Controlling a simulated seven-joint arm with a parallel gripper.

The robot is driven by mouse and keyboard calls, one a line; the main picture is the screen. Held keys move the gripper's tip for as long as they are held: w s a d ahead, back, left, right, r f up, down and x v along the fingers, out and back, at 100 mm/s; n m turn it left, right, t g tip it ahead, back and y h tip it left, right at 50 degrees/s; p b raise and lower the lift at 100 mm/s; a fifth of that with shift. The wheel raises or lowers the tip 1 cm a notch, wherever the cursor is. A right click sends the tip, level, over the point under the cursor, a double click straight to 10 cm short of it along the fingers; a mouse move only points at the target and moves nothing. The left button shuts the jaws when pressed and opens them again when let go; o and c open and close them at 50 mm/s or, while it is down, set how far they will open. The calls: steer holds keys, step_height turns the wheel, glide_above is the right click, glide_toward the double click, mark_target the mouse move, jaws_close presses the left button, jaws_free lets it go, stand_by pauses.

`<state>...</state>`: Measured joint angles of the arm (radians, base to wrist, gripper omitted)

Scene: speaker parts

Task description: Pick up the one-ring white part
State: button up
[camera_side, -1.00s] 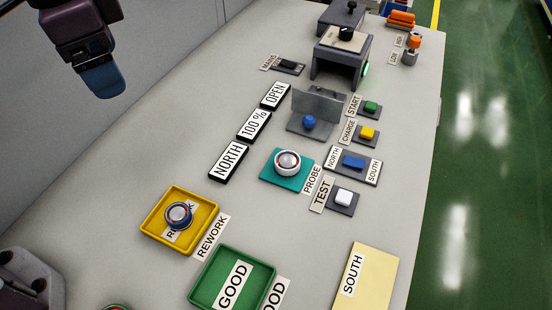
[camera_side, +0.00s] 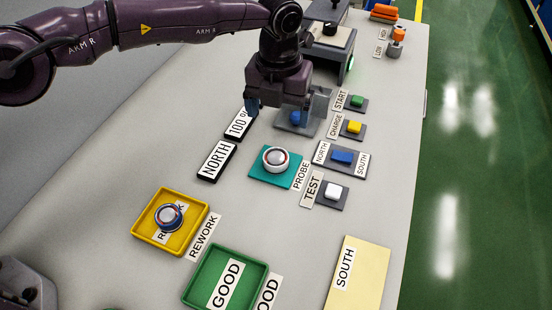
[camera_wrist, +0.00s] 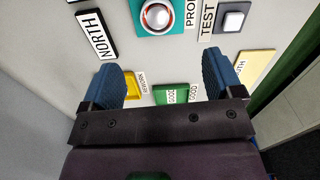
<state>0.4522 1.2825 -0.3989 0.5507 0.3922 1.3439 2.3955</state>
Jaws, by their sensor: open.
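A round white part (camera_side: 275,159) with a dark red ring around its silvery dome sits on the teal pad by the PROBE label. It also shows at the top of the wrist view (camera_wrist: 157,16). My gripper (camera_side: 279,112) is open and empty, pointing down above the table, behind the teal pad in the side view. In the wrist view its two blue fingers (camera_wrist: 163,80) are wide apart, with the white part beyond them. Another round part (camera_side: 169,216), with blue and red bands, lies in the yellow REWORK tray (camera_side: 144,231).
A green GOOD tray (camera_side: 197,283) and a pale yellow SOUTH pad (camera_side: 362,277) are at the front. Button boxes, including the yellow button (camera_side: 354,127) and white button (camera_side: 333,191), line the right. A grey angled stand (camera_side: 318,105) is close beside my gripper.

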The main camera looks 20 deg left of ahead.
mark_target(276, 157)
steer(key=shift+m, duration=0.5)
steer(key=f, duration=1.3)
steer(key=shift+s+a, duration=0.2)
steer(key=c, duration=1.3)
steer(key=shift+r, duration=0.15)
